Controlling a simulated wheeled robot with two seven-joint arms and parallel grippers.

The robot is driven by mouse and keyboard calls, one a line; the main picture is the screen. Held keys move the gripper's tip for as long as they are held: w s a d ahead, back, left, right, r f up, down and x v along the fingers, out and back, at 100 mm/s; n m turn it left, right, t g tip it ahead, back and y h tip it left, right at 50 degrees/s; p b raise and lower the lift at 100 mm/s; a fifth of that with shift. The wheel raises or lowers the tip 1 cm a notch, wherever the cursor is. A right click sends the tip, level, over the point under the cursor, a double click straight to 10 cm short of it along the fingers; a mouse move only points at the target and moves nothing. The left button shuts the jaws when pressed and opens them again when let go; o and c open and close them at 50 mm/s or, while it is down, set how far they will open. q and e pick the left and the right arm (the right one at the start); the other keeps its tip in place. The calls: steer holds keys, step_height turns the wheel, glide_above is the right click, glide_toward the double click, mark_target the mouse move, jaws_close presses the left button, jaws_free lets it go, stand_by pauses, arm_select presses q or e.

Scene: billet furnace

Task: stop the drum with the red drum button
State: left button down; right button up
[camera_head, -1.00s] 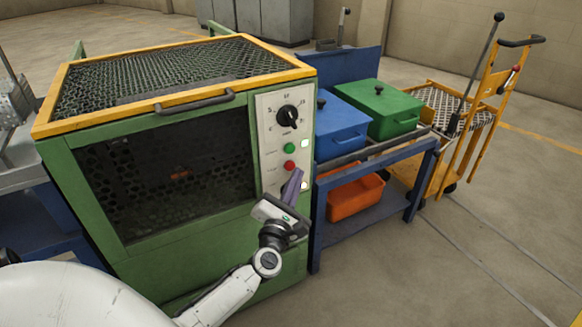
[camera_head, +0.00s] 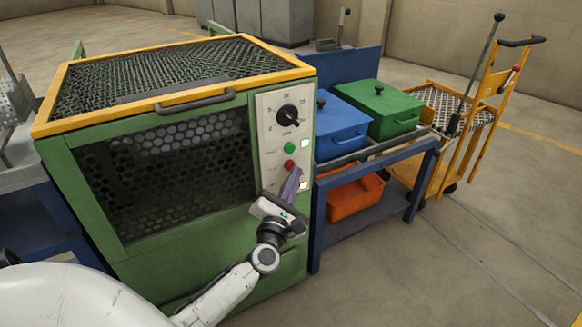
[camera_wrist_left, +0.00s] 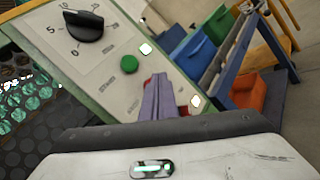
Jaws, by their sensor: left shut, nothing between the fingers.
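The red drum button (camera_head: 289,165) is on the pale control panel (camera_head: 271,107) of the green machine, below the green button (camera_head: 289,148) and black dial (camera_head: 288,116). The perforated drum (camera_head: 180,160) shows through the front window. My left gripper (camera_head: 296,170) is shut and empty, its purple-grey fingers pointing at the panel just below and right of the red button. In the left wrist view, the fingers (camera_wrist_left: 159,78) cover most of the red button; a sliver of red shows beside them. I cannot tell whether they touch it. My right gripper is not in view.
Right of the machine, a blue bench (camera_head: 375,218) holds a blue box (camera_head: 338,128) and a green box (camera_head: 390,108), with an orange bin (camera_head: 355,197) below. A yellow trolley (camera_head: 487,90) stands farther right. The floor at front right is clear.

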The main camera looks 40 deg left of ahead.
arm_select(q)
steer(key=shift+w+a, duration=0.15)
steer(key=shift+a, duration=0.3)
stand_by(0.3)
steer(key=shift+d, duration=0.1)
stand_by(0.3)
steer(key=shift+s+d, duration=0.35)
steer(key=shift+d, duration=0.4)
steer(key=shift+d, duration=0.1)
steer(key=d, duration=0.1)
steer(key=s+d, duration=0.1)
steer(key=d, duration=0.1)
steer(key=s+d, duration=0.1)
steer(key=shift+d+p, duration=0.25)
steer(key=shift+p, duration=0.1)
